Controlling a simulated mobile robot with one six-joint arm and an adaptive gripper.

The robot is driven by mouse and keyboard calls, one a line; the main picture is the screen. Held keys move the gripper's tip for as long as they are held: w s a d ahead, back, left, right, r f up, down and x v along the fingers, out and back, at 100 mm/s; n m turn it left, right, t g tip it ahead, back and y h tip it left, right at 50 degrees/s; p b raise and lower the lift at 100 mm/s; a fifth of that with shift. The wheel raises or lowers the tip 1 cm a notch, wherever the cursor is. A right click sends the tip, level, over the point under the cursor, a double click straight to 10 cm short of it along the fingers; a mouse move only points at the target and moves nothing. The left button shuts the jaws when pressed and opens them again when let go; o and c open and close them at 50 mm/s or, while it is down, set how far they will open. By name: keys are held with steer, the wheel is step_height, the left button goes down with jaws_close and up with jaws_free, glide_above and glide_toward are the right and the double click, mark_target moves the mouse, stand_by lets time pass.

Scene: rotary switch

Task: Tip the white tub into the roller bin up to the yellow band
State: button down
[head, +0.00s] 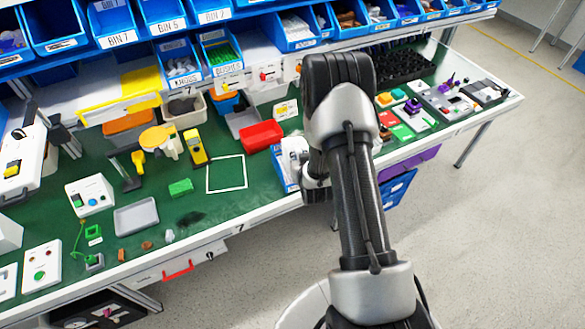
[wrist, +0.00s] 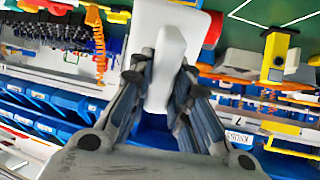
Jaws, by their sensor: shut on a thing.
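A white piece (wrist: 165,72), which looks like the handle of the white tub, is between the two fingers of my gripper (wrist: 163,85) in the wrist view. My gripper is shut on it. The larger white body of the tub (wrist: 178,18) shows behind it. In the head view, part of a white thing (head: 293,147) shows just left of my arm, which hides most of the gripper. A blue bin edge (head: 286,172) shows below it; I cannot tell whether it is the roller bin. No yellow fill band can be made out, and the tub's contents are hidden.
A red bin (head: 262,136) stands left of my arm on the green bench. A yellow meter (head: 196,147), a green block (head: 180,187) and a grey tray (head: 136,216) lie further left. The white outlined square (head: 226,174) is empty. Blue bins (head: 115,22) line the back.

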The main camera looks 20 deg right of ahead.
mark_target(298, 149)
steer(key=shift+r, duration=0.15)
steer(key=shift+w+d+r+g+p, duration=0.1)
steer(key=shift+w+r+g+p, duration=0.15)
steer(key=shift+p, duration=0.3)
steer(key=shift+w+r+g+p, duration=0.1)
steer(key=shift+r+g+p, duration=0.05)
steer(key=shift+r+p, duration=0.3)
steer(key=shift+w+r+g+p, duration=0.2)
steer(key=shift+r+g+p, duration=0.2)
steer(key=shift+p, duration=0.5)
steer(key=shift+w+d+r, duration=0.1)
steer(key=shift+r, duration=0.05)
steer(key=shift+w+r+g+y+p, duration=0.3)
steer(key=shift+r+g+p, duration=0.2)
steer(key=shift+p, duration=0.4)
stand_by(0.4)
steer(key=shift+w+d+r+g+p, duration=0.15)
steer(key=shift+w+r+g+p, duration=0.25)
steer(key=shift+r+g+p, duration=0.3)
